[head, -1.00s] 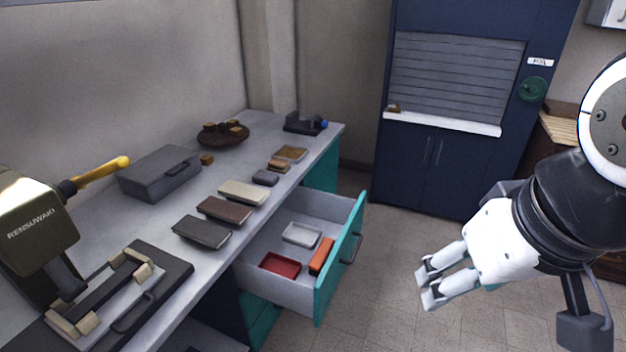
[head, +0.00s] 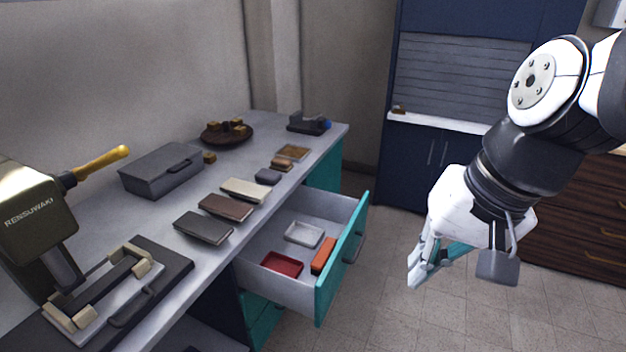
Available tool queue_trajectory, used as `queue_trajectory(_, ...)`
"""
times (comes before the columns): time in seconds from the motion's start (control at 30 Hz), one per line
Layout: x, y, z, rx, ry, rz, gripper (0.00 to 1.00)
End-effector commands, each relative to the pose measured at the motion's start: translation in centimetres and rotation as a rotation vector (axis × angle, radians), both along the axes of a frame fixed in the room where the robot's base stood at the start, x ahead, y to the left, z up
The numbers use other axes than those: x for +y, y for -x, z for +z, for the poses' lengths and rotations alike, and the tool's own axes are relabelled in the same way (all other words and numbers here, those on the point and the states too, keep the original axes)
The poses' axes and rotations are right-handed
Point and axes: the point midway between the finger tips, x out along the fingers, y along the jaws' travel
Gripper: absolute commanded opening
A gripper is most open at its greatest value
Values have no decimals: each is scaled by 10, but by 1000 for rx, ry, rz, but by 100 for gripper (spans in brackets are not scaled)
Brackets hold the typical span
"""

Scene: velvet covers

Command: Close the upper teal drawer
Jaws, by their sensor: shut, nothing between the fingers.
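The upper teal drawer (head: 341,262) is pulled out from under the grey workbench. Its teal front has a dark handle (head: 354,248) and faces right. Inside lie a red tray (head: 282,265), a white tray (head: 303,234) and an orange block (head: 323,255). My gripper (head: 412,282) is to the right of the drawer front, apart from it, with its fingers pointing down and left. It is shut and empty. A teal part shows behind the fingers.
The workbench (head: 150,226) carries a grey case (head: 161,169), several flat blocks and a press with a yellow handle (head: 102,161). A dark blue cabinet (head: 440,165) stands behind, and a brown drawer unit (head: 575,225) stands at right. The floor right of the drawer is clear.

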Motion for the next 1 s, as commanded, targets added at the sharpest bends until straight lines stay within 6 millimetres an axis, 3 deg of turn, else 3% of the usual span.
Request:
queue_trajectory(0.03,2,-16,-15,42,-51,-60,0)
queue_trajectory(0.23,7,-74,-55,176,-254,-316,0)
queue_trajectory(0.47,-3,-144,-114,322,-464,-641,0)
queue_trajectory(0.67,-25,-200,-180,440,-628,-943,0)
queue_trajectory(0.8,-47,-234,-235,517,-730,-1161,0)
queue_trajectory(1.0,-77,-263,-302,593,-836,-1416,0)
